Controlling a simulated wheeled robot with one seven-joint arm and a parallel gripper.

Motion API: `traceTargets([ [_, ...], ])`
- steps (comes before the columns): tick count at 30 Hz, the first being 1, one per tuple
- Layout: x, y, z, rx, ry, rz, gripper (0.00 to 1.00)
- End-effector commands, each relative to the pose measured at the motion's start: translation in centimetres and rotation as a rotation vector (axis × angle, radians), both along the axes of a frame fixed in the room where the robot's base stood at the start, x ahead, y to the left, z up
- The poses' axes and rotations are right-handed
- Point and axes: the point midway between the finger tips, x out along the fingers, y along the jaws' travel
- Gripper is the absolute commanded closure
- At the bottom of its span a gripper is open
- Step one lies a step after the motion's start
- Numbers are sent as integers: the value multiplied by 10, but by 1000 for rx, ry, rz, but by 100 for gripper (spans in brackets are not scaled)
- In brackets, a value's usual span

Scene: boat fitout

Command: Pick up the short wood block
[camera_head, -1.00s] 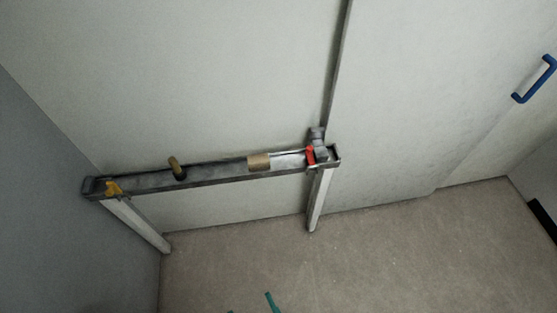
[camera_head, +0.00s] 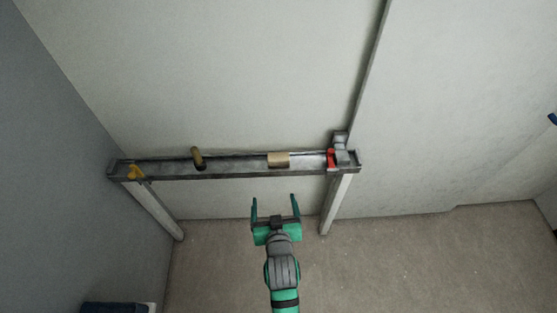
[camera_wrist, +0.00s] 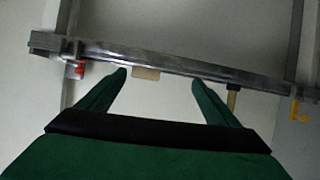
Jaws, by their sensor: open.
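The short wood block (camera_head: 278,160) is a small tan block on the narrow dark metal rail shelf (camera_head: 228,172) against the wall, right of the rail's middle. In the wrist view the block (camera_wrist: 146,73) shows at the rail's edge, between the fingertips and closer to the left one. My gripper (camera_head: 274,199) is green, open and empty. In the head view it is below the block in the picture, apart from it and from the rail.
A tan handle-like piece (camera_head: 198,157) stands in the rail left of the block. A yellow item (camera_head: 135,172) is at the rail's left end. A red item (camera_head: 331,159) and a grey fitting (camera_head: 343,152) are at its right end. The wall is close behind.

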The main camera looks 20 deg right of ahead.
Motion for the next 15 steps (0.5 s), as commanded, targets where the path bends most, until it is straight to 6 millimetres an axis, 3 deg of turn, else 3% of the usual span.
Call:
traceTargets([
  [1, 17, -9, 10, 5, 0, -13, 15],
  [6, 51, -31, 29, 27, 30, -44, 15],
  [15, 77, -47, 42, 46, 53, -64, 15],
])
